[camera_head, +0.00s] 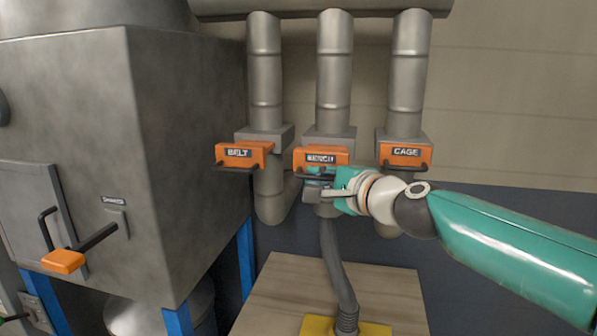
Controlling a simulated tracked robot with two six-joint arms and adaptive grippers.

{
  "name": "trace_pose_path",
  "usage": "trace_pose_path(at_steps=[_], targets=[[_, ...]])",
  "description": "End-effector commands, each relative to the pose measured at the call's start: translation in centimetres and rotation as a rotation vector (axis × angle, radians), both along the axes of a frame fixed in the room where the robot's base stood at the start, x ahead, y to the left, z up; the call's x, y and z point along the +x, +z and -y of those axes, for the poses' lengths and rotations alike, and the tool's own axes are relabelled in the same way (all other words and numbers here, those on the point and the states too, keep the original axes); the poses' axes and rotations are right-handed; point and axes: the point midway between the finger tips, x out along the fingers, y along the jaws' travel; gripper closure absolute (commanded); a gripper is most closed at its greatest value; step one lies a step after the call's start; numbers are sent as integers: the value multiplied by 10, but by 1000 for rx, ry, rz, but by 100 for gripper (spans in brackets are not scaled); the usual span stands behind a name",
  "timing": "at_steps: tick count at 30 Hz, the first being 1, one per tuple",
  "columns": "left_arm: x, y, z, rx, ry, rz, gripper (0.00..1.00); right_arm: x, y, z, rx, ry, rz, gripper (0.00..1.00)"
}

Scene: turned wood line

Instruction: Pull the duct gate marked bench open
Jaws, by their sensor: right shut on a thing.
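The duct gate marked bench (321,157) is an orange plate with a dark label, on the middle of three grey vertical ducts. Its handle lies just below the plate and is mostly hidden by my right gripper. My right gripper (318,182) comes in from the right on a teal arm and is shut on that handle, just under the orange plate. The bench gate's plate sits close against its grey housing, about level with its neighbours.
The belt gate (238,153) is to the left and the cage gate (404,154) to the right, both close by. A large grey metal cabinet (190,130) with an orange-tipped lever (64,262) fills the left. A wooden top (268,308) with a flexible hose (336,265) stands below.

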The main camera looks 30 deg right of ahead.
Motion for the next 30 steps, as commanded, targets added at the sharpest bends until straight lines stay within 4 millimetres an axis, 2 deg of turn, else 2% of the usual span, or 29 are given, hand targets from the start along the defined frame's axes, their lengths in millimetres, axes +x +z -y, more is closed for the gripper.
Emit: trace_pose_path(at_steps=[10,11,15,25,30], targets=[[0,0,0,0,-1,0,60,-6,-4,-2,-1,1,-9,100],[0,0,0,0,-1,0,60,-7,-4,-2,-1,2,-10,86],[0,0,0,0,0,0,60,-6,-4,-1,-1,0,-9,63],[0,0,0,0,0,1,60,-8,-2,0,-1,-4,-4,63],[0,1,0,0,0,0,60,-21,1,1,-2,-5,-2,63]])
